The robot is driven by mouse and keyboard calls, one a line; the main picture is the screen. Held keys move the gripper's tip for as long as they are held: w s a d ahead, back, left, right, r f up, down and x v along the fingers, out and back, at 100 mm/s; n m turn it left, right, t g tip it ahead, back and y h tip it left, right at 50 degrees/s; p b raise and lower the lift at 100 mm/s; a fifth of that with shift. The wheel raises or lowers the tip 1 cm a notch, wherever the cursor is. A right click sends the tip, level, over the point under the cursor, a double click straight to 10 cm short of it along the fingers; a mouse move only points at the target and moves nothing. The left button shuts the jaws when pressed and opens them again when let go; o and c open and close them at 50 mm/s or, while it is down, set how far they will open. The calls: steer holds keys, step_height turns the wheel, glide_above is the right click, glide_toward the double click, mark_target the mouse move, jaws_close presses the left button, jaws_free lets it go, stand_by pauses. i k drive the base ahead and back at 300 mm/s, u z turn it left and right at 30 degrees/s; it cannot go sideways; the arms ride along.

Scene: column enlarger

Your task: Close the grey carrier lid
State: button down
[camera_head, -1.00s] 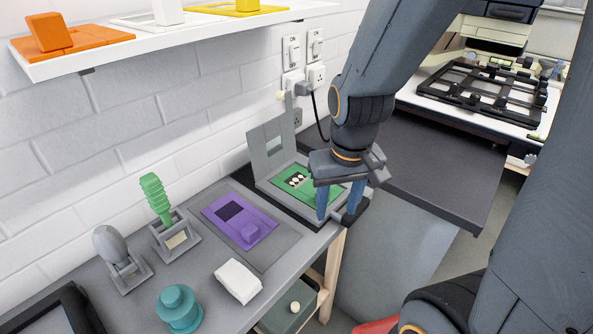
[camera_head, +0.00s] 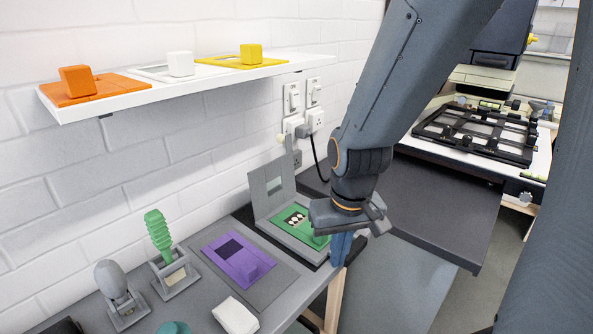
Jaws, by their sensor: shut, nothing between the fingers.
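The grey carrier lid (camera_head: 272,184) stands upright at the back edge of the grey carrier base (camera_head: 311,251), with a square window in it. A green plate with a small dark and white strip (camera_head: 296,216) lies in the base. My gripper (camera_head: 341,248) points down at the right front corner of the carrier, its blue fingers shut and empty. The fingers and wrist hide the right end of the base. I cannot tell whether they touch it.
A purple carrier (camera_head: 238,257) lies on a grey mat left of the grey one. A green brush (camera_head: 159,232), a grey bulb-shaped tool (camera_head: 112,281) and a white block (camera_head: 236,315) stand further left. A shelf (camera_head: 200,82) juts from the wall above. Sockets (camera_head: 303,109) and a cable are behind the lid.

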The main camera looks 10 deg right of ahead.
mark_target(283, 166)
steer(key=k, duration=0.4)
steer(key=u, duration=3.45)
steer(key=k, duration=2.4)
steer(key=z, duration=2.15)
steer(key=i, duration=0.5)
steer(key=z, duration=0.1)
